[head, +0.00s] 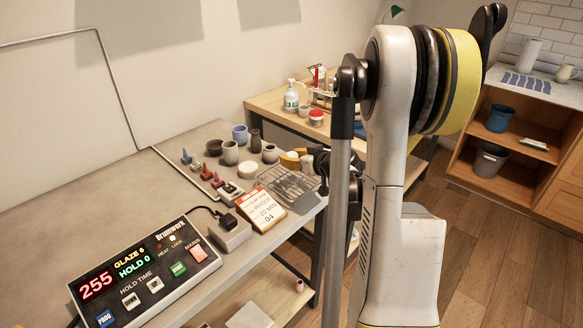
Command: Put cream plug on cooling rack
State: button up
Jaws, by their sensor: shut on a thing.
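My gripper (318,158) is small and partly hidden behind my own arm, at the right end of the grey worktable (125,180). It is shut on a small pale piece (306,162), which looks like the cream plug; its shape is mostly hidden. The wire cooling rack (290,184) lies at the table's right edge, just below and left of the gripper. The held piece appears above the rack's far side; I cannot tell whether they touch.
Cups and a brown vase (256,141) stand left of the gripper. A cream cylinder (248,169) is left of the rack. A row of small coloured pieces (205,173), a tilted card (262,211) and a control box (145,270) are nearer.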

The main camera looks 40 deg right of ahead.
jog(key=shift+f+b, duration=0.4)
jog(key=shift+f, duration=0.85)
jog(key=shift+f, duration=0.25)
jog(key=o, duration=1.2)
jog(key=shift+r, duration=0.1)
